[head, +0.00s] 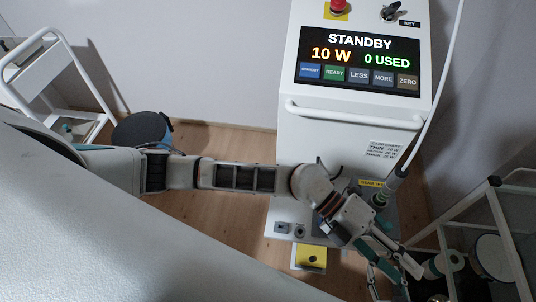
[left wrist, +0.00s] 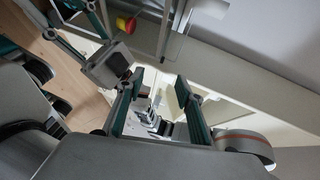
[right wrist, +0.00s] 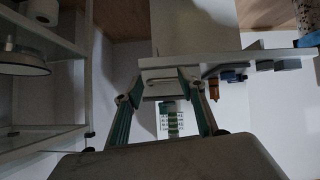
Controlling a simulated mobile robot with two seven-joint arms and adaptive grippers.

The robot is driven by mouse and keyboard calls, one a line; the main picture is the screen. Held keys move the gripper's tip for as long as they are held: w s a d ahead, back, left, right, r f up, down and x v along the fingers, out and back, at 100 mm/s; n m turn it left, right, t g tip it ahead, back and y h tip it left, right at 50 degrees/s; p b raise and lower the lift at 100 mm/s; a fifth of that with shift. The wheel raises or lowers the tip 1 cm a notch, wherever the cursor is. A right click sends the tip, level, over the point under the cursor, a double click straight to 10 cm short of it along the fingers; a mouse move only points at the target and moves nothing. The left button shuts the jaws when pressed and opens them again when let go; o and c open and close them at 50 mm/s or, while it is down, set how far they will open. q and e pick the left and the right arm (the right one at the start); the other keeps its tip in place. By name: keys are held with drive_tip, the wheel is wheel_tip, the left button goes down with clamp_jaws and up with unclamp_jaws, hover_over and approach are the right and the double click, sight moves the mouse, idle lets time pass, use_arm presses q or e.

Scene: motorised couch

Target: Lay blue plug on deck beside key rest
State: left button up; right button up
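My left gripper (head: 393,272) reaches over the front right of the white console (head: 352,101), with its teal fingers spread. In the left wrist view its fingers (left wrist: 161,108) are apart with nothing between them. In the right wrist view my right gripper (right wrist: 165,100) also has its fingers apart and looks empty. A small blue piece (right wrist: 235,77) shows by the edge of a white panel there; I cannot tell whether it is the blue plug. I cannot identify the key rest.
The console carries a screen reading STANDBY, a white handle bar (head: 352,116) and a key switch (head: 394,11). A white cable (head: 443,84) hangs at its right. A shelf cart (head: 512,234) stands close on the right, another (head: 38,68) at the far left.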

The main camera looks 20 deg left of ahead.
use_arm(q)
drive_tip(key=w+r+n+t+h, duration=0.5)
drive_tip(key=w+r+n+t, duration=0.25)
drive_tip(key=n, duration=0.25)
drive_tip(key=w+a+f+n+t+y, duration=0.3)
drive_tip(key=w+a+n+t, duration=0.1)
drive_tip(key=a+n+t, duration=0.15)
drive_tip(key=w+a+f+n+t+y, duration=0.2)
drive_tip(key=w+a+n+t+y, duration=0.1)
drive_tip(key=w+a+n+t, duration=0.25)
drive_tip(key=s+a+f+n+g+y, duration=0.1)
drive_tip(key=s+a+f+n+y, duration=0.4)
drive_tip(key=a+f, duration=0.6)
drive_tip(key=s+a+f+n+g+y, duration=0.2)
drive_tip(key=s+a+f+n+y, duration=0.4)
drive_tip(key=a+f, duration=0.6)
drive_tip(key=shift+s+a+f+n, duration=0.15)
drive_tip(key=shift+s+a+n, duration=0.7)
drive_tip(key=shift+a, duration=0.25)
drive_tip(key=shift+s+d, duration=0.1)
drive_tip(key=shift+s, duration=0.05)
